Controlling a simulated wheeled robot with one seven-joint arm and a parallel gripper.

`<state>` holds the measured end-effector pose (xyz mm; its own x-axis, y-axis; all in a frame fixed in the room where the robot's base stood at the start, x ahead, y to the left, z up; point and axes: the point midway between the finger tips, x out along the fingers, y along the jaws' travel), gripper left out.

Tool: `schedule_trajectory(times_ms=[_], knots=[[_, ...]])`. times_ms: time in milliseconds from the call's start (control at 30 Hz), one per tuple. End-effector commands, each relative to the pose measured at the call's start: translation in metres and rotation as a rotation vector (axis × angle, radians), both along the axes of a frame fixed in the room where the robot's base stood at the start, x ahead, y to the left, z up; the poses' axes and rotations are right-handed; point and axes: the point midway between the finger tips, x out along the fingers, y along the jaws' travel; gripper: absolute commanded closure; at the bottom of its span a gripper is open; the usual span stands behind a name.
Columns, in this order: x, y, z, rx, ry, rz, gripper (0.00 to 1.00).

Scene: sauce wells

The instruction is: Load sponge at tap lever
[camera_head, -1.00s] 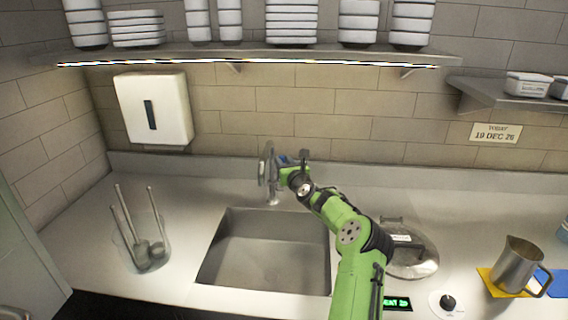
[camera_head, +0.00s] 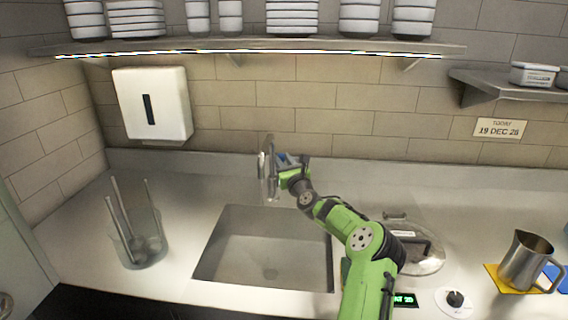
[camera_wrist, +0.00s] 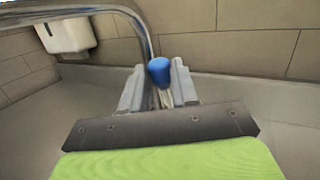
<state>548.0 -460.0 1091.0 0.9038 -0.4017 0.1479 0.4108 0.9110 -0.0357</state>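The metal tap (camera_head: 262,170) stands behind the sink (camera_head: 268,252); its curved spout also shows in the wrist view (camera_wrist: 138,22). The tap lever (camera_wrist: 160,71) has a blue knob and stands between my two fingertips in the wrist view. My gripper (camera_head: 292,163) is at the tap, just right of the spout. In the wrist view my gripper (camera_wrist: 157,90) has its fingers apart, one on each side of the lever, with no clear contact. I cannot make out a sponge in either view.
A clear holder with rods (camera_head: 143,248) stands left of the sink. A round lidded pan (camera_head: 425,258) and a metal pitcher (camera_head: 525,262) stand to the right. A dispenser (camera_head: 152,104) hangs on the wall. A shelf (camera_head: 250,50) with stacked dishes runs above.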

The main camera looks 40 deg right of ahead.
Motion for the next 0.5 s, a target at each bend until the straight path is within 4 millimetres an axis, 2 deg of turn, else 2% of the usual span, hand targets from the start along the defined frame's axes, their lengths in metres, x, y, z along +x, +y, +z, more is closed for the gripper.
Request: schedule_trajectory(times_ms=[33, 133, 400, 500], knots=[[0.0002, 0.0003, 0.0002, 0.000, 0.000, 0.001, 0.62], [0.0002, 0.0002, 0.0001, 0.000, 0.000, 0.000, 0.48], [-0.0006, 0.0000, -0.0003, 0.000, 0.001, 0.000, 0.48], [-0.0073, 0.0018, -0.0013, -0.001, 0.002, -0.001, 0.48]])
